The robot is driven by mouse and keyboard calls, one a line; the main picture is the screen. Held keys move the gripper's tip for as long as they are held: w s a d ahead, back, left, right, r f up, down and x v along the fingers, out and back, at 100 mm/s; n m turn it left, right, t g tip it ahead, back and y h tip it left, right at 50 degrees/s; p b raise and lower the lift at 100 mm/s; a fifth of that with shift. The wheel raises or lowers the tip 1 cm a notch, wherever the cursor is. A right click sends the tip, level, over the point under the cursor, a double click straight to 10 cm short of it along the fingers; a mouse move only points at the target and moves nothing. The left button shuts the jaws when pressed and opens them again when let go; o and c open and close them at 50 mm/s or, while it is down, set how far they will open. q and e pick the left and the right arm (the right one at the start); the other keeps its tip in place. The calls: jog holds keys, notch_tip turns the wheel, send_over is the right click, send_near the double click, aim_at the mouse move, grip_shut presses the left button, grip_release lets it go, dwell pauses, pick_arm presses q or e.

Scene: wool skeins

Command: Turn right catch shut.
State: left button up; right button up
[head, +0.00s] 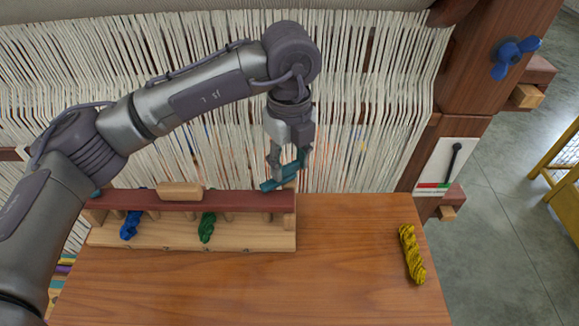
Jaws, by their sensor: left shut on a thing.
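The right catch (268,186) is a teal piece at the right end of the dark red bar (240,200) on the wooden skein rack. It lies slanted, its lower left end over the bar. My left gripper (287,170) comes down from above and is shut on it; the fingers hide part of the catch. A small bit of blue-teal shows at the bar's left end (96,193), mostly covered by my arm. My right gripper is not in view.
A blue skein (130,226) and a green skein (207,228) hang in the rack. Loom threads rise behind. A black lever (452,165) and a blue knob (514,57) are on the right post.

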aim_at(289, 164)
pick_arm(q)
jog(key=n+b, duration=0.2)
jog(key=n, duration=0.3)
jog(key=shift+w, duration=0.1)
jog(key=shift+r, duration=0.1)
dwell(0.4)
jog(key=o, duration=1.1)
jog(key=shift+o, duration=0.2)
notch_tip(289, 164, up, 12)
